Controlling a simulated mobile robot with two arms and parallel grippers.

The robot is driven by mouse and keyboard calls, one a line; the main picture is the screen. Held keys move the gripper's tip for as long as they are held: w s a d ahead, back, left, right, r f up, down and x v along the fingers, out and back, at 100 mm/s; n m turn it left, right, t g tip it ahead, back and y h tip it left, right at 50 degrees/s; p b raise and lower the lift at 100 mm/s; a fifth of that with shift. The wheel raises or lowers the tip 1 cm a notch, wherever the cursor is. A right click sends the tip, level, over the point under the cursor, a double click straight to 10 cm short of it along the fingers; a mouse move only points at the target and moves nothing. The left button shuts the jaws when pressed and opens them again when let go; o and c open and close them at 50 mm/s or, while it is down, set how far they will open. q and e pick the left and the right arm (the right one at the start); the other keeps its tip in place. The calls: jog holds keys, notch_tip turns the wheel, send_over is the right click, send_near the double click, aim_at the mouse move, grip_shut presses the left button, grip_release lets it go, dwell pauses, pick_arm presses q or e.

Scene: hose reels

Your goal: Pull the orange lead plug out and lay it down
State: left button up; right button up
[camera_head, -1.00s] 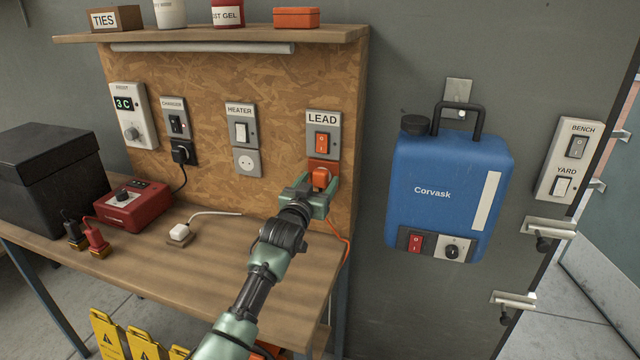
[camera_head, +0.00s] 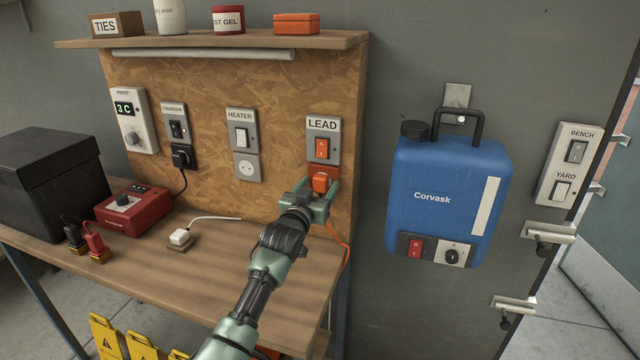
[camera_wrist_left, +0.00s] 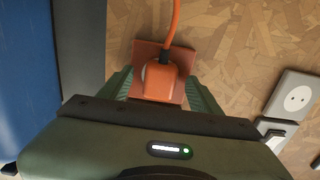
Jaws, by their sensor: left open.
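The orange lead plug (camera_head: 320,181) sits at the orange socket plate (camera_head: 331,170) under the LEAD switch (camera_head: 322,148). Its orange cord (camera_head: 338,238) hangs down past the bench's right end. My left gripper (camera_head: 318,192) is open at the plug, with a finger on either side of it. In the left wrist view the plug (camera_wrist_left: 159,82) lies between the two spread green fingers, with the cord (camera_wrist_left: 172,25) leading off to the top. My right gripper is not in view.
A blue Corvask tank (camera_head: 447,200) hangs on the wall to the right. On the bench (camera_head: 215,290) are a red charger (camera_head: 133,210), a white plug (camera_head: 180,237) and a black box (camera_head: 50,180).

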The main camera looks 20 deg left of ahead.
aim_at(319, 185)
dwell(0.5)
pick_arm(q)
grip_shut()
jog(key=shift+s+p, duration=0.35)
jog(key=shift+p, duration=0.25)
jog(key=shift+s+r+p, duration=0.1)
jog(key=shift+s+p, duration=0.2)
jog(key=shift+s, duration=0.15)
jog(key=shift+s+a+p, duration=0.1)
jog(key=shift+s+p, duration=1.6)
jog(key=shift+s, duration=0.55)
